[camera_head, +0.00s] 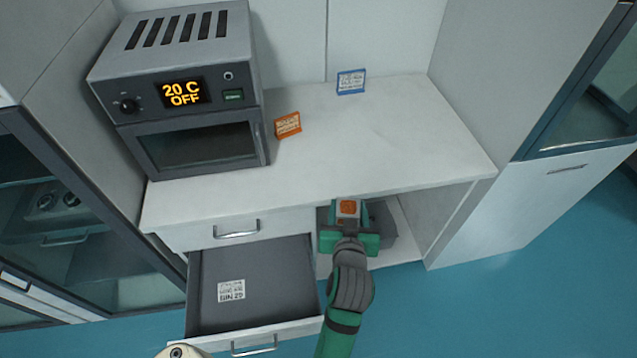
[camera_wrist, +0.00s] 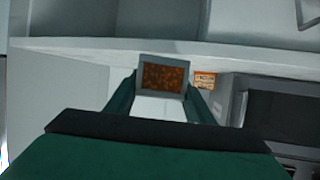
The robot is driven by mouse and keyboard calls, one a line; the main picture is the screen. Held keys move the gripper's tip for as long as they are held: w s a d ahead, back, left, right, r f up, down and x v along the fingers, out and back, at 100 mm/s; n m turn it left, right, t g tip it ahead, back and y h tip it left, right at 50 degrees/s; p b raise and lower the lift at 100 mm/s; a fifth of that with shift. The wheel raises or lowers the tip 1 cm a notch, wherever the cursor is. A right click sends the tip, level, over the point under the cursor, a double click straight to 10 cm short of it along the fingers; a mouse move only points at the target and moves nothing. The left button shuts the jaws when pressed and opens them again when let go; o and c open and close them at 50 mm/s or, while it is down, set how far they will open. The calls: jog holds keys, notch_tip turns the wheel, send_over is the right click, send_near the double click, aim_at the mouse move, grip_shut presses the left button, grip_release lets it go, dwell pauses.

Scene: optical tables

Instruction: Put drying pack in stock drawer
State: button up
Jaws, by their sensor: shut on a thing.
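My green gripper (camera_head: 347,221) is shut on the drying pack (camera_head: 347,207), a small pale pack with an orange-brown face. In the wrist view the pack (camera_wrist: 162,77) sits between the two green fingers. It is held at the front edge of the counter, to the right of the open drawer. The stock drawer (camera_head: 265,279) is pulled out below the counter. Its grey floor is bare apart from a white printed label (camera_head: 231,291). I cannot tell from the label whether this drawer is the stock drawer by name.
A grey oven (camera_head: 185,90) reading 20 C OFF stands on the white counter (camera_head: 400,140). An orange card (camera_head: 287,125) and a blue card (camera_head: 351,82) are on the counter. A closed drawer front (camera_head: 190,234) is above the open one. A grey bin (camera_head: 382,222) is behind my gripper.

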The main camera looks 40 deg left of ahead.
jog(key=w+d+f+m+h, duration=0.2)
jog(key=d+f, duration=0.5)
jog(key=d, duration=0.3)
jog(key=w+d+f+m+t+h, duration=0.1)
jog(key=w+d+f+m+h, duration=0.1)
jog(key=d+f, duration=0.6)
jog(key=w+d+f+m+t+h, duration=0.1)
jog(key=w+d+f+m+h, duration=0.1)
jog(key=d+f, duration=0.5)
jog(key=d+h, duration=0.1)
jog(key=d, duration=0.4)
jog(key=shift+w+d+f+m+h, duration=0.15)
jog(key=shift+w+d+m+h, duration=0.15)
jog(key=shift+w+m+h, duration=0.1)
